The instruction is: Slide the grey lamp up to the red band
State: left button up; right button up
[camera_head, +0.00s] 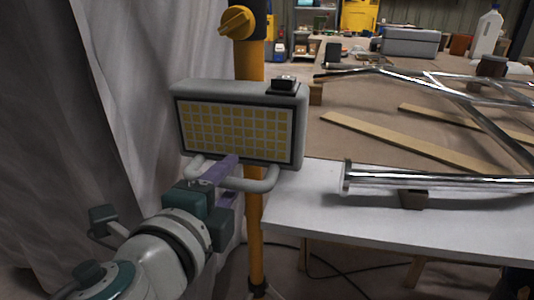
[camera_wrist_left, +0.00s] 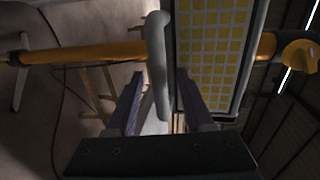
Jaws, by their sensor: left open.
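The grey lamp (camera_head: 238,87) with its yellow-celled panel sits on a yellow upright pole (camera_head: 254,220), a grey tube handle (camera_head: 262,182) along its lower edge. My left gripper (camera_head: 224,172) is at this handle with its purple fingers apart. In the left wrist view the handle (camera_wrist_left: 158,60) runs between the open fingers of my left gripper (camera_wrist_left: 160,88), which are not closed on it. The lamp panel (camera_wrist_left: 212,50) is just beyond. A yellow knob (camera_head: 237,22) is on the pole's dark collar above the lamp. I see no red band. My right gripper is out of view.
A pale table (camera_head: 400,230) with a metal tube frame (camera_head: 430,182) stands close on the right of the pole. Wooden strips (camera_head: 400,140) lie behind it. A grey-white curtain (camera_head: 90,120) hangs on the left. A dark cable lies on the floor.

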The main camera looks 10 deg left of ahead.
pick_arm(q)
jog(key=shift+w, duration=0.2)
jog(key=shift+c, duration=0.3)
grip_shut()
dwell(1.0)
